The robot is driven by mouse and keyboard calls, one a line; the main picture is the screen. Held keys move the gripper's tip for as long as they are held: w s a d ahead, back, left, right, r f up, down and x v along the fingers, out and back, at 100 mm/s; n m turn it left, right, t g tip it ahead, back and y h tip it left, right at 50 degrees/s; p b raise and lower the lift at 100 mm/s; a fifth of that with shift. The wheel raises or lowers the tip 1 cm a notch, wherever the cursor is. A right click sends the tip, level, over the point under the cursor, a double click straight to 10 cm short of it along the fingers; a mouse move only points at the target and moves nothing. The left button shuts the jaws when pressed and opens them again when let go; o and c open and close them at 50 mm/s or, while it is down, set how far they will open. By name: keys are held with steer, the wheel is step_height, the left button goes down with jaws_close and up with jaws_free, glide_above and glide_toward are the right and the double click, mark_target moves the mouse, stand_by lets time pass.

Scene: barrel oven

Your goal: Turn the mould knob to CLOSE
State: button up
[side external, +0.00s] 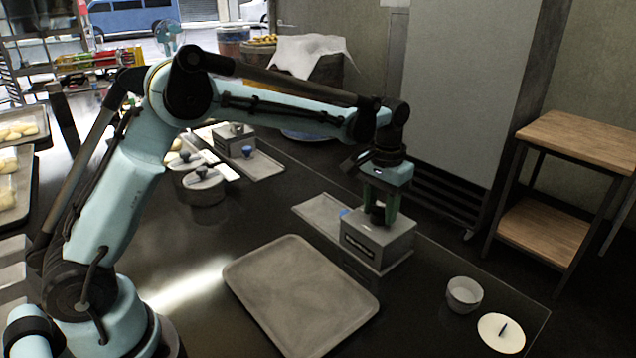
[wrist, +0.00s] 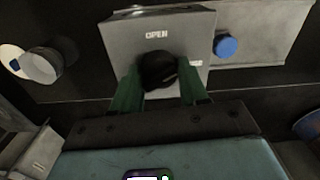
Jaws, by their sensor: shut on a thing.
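The mould is a grey metal box (side external: 372,247) with a flat plate beside it, on the dark counter. It also shows in the wrist view (wrist: 125,35). Its dark round knob (wrist: 158,68) sits on top, between the green fingers of my gripper (wrist: 160,88). My gripper (side external: 378,212) points straight down over the box and is shut on the knob. The word OPEN is readable on the box top, beyond the knob. A second label to the right is mostly hidden by a finger. Which way the knob points cannot be told.
A blue button (wrist: 226,45) is beside the box. An empty grey tray (side external: 300,295) lies in front. Another grey box (side external: 234,141) and round lidded moulds (side external: 203,188) stand further back.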

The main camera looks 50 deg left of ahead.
mark_target(380, 207)
steer(key=m, duration=0.5)
steer(key=shift+m, duration=0.4)
stand_by(0.3)
steer(key=o, duration=1.1)
step_height(380, 207, up, 12)
steer(key=shift+r, duration=0.1)
steer(key=shift+s, duration=0.1)
